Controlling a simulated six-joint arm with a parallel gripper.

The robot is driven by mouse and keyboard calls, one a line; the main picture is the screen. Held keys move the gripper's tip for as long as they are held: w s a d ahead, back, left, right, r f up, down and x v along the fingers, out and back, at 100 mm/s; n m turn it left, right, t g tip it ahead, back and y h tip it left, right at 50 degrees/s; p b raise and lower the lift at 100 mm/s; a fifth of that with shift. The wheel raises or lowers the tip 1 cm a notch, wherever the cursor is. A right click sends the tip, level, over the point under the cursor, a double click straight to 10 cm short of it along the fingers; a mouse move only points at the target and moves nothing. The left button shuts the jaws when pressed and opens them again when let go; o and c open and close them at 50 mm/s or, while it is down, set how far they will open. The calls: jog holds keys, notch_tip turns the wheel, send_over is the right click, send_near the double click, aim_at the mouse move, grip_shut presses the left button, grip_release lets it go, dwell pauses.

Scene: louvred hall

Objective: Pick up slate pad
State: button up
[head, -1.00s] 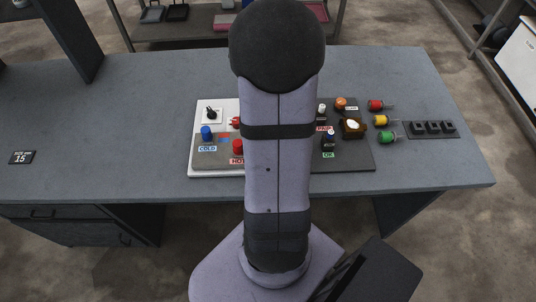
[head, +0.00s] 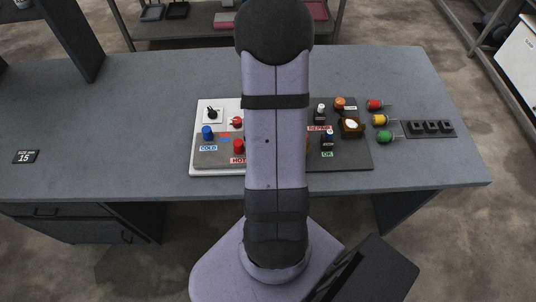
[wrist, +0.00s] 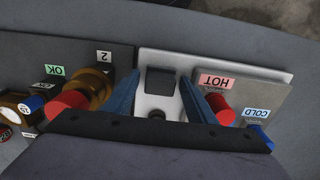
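A dark slate-grey square block (wrist: 161,80), which looks like the slate pad, sits on a white panel (wrist: 148,60) in the wrist view. My gripper (wrist: 160,93) has its two blue fingers apart, one on each side of the block, with gaps showing. I cannot tell how far above the panel the fingertips are. In the head view my arm hides the block and the gripper.
Close by are a red knob (wrist: 222,109) by the HOT label, a COLD label (wrist: 257,113), and another red knob (wrist: 68,104) beside a brass-coloured part (wrist: 92,84). Coloured plugs (head: 380,120) and a dark socket strip (head: 431,127) lie right. The desk's left (head: 110,130) is largely clear.

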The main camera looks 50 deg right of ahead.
jog(key=c, duration=0.8)
jog(key=shift+r, duration=0.15)
notch_tip(320, 180, up, 10)
jog(key=shift+f+b, duration=0.1)
jog(key=shift+b, duration=0.75)
